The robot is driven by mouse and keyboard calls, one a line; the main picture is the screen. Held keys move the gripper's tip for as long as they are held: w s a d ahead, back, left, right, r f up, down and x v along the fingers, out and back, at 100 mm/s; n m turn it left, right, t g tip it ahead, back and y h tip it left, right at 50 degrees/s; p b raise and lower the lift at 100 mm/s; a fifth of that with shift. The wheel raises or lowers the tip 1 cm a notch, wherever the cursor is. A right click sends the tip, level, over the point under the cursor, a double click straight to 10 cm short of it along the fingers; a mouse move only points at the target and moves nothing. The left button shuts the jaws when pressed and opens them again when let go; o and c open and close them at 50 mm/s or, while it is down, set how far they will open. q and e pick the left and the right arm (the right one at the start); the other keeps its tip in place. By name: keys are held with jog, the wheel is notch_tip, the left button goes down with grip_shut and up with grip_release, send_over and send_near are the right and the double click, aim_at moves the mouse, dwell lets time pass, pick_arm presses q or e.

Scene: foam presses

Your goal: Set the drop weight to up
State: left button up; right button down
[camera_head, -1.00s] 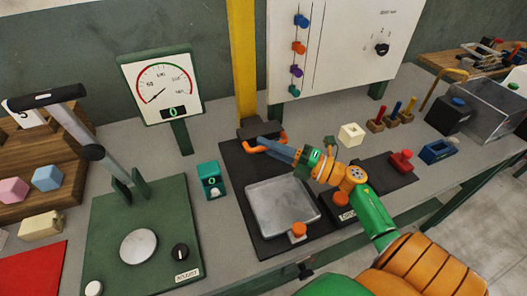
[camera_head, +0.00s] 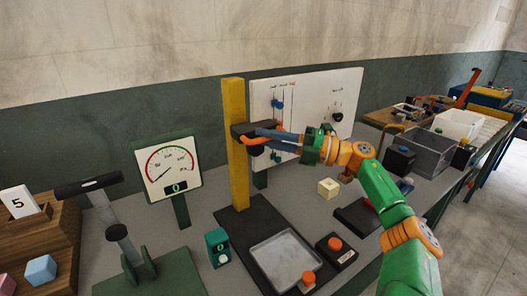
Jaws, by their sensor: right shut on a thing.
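The drop weight (camera_head: 246,129) is a dark block with an orange handle (camera_head: 255,140). It sits around or against the yellow column (camera_head: 238,180), in the upper half of the column and well above the dark base (camera_head: 240,213). My right gripper (camera_head: 268,134) reaches in from the right and is shut on the orange handle. Its fingers partly cover the handle. My left gripper is not in view.
A gauge (camera_head: 168,171) stands left. A white board (camera_head: 320,95) with sliders is behind my right arm. A cream block (camera_head: 328,188) lies on the table.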

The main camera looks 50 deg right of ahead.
jog(key=shift+d+r, duration=0.1)
jog(key=shift+r, duration=0.6)
jog(key=c, duration=1.1)
grip_release()
jog(key=shift+f, duration=0.1)
jog(key=shift+f, duration=0.1)
jog(key=shift+s+f, duration=0.1)
jog(key=shift+f, duration=0.05)
jog(key=b+v, duration=0.4)
jog(key=v, duration=0.3)
